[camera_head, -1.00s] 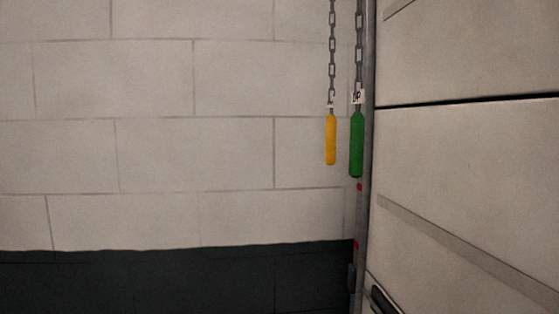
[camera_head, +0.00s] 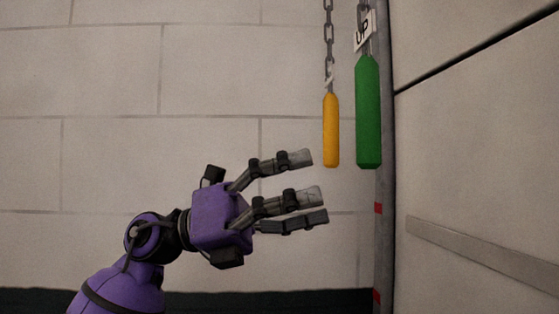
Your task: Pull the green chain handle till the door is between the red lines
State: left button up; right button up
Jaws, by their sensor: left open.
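The green chain handle (camera_head: 367,115) hangs upright from a chain at the right of centre, with a white "UP" tag (camera_head: 364,34) above it. Two red lines, an upper one (camera_head: 378,208) and a lower one (camera_head: 376,296), mark the grey door frame below the handle. The pale panelled door (camera_head: 480,170) fills the right side; its lower edge is not in view. My left gripper (camera_head: 308,187) is open and empty, fingers pointing right. It is left of and lower than the green handle, apart from it in the picture. My right gripper is not in view.
A yellow handle (camera_head: 331,130) hangs on its own chain just left of the green one, above my left fingertips in the picture. The pale block wall (camera_head: 100,160) stands behind, with a dark band (camera_head: 220,301) along its bottom.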

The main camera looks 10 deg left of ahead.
aim_at(357, 118)
pick_arm(q)
jog(key=s+a+r+m+t+y+b, duration=0.35)
jog(key=s+r, duration=0.25)
jog(key=r, duration=0.5)
jog(key=shift+m, duration=0.45)
jog(key=x, duration=1)
jog(key=shift+d+f, duration=0.2)
jog(key=shift+d, duration=0.15)
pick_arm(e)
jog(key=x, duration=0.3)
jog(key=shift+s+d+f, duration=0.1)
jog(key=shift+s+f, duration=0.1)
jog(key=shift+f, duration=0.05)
pick_arm(q)
grip_shut()
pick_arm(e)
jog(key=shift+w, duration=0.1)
pick_arm(q)
jog(key=shift+f, duration=0.15)
